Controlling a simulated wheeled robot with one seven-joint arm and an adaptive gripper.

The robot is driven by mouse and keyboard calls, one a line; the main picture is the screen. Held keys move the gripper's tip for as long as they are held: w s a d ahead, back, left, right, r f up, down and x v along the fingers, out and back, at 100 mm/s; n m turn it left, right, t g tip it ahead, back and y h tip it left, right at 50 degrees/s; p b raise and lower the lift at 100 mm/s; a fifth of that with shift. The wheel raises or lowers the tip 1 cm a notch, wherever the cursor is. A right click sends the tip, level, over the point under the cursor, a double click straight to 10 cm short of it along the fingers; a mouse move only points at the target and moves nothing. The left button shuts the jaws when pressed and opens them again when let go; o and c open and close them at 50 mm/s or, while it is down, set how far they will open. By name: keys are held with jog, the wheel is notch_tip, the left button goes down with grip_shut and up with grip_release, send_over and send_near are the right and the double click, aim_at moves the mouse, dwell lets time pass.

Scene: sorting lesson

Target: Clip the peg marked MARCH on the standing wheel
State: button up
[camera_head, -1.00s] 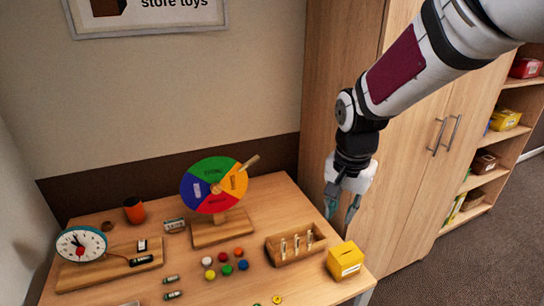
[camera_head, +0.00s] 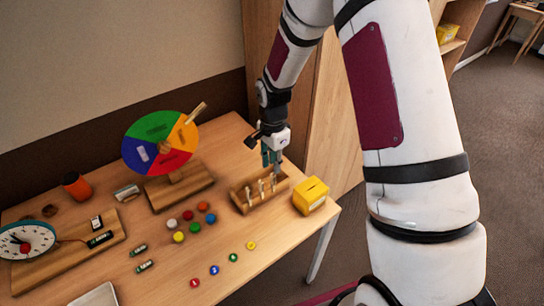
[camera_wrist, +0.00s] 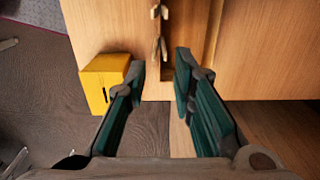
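The colour wheel (camera_head: 160,128) stands upright on a wooden base (camera_head: 168,197), with green, orange, red and blue sectors. A wooden peg (camera_head: 197,112) sticks out from its upper right rim. A wooden tray (camera_head: 243,209) to its right holds upright pegs (camera_head: 261,188); their markings are too small to read. Two pegs show in a line in the wrist view (camera_wrist: 161,46). My gripper (camera_head: 271,160) points down just above the back right part of the tray. In the wrist view its fingers (camera_wrist: 160,76) are apart with nothing held between them. It partly hides the tray's far end.
A yellow box (camera_head: 311,195) stands right of the tray, near the table edge; it also shows in the wrist view (camera_wrist: 101,80). Coloured counters (camera_head: 190,226) lie in front of the wheel. A clock (camera_head: 24,241) and orange cup (camera_head: 77,186) are left. A cabinet (camera_head: 330,110) is behind.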

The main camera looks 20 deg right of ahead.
jog(key=shift+f+b, duration=0.85)
jog(key=shift+f, duration=1.55)
jog(key=shift+c, duration=0.5)
grip_shut()
jog(key=shift+r, duration=0.2)
jog(key=shift+r+p, duration=1)
jog(key=shift+r, duration=1.35)
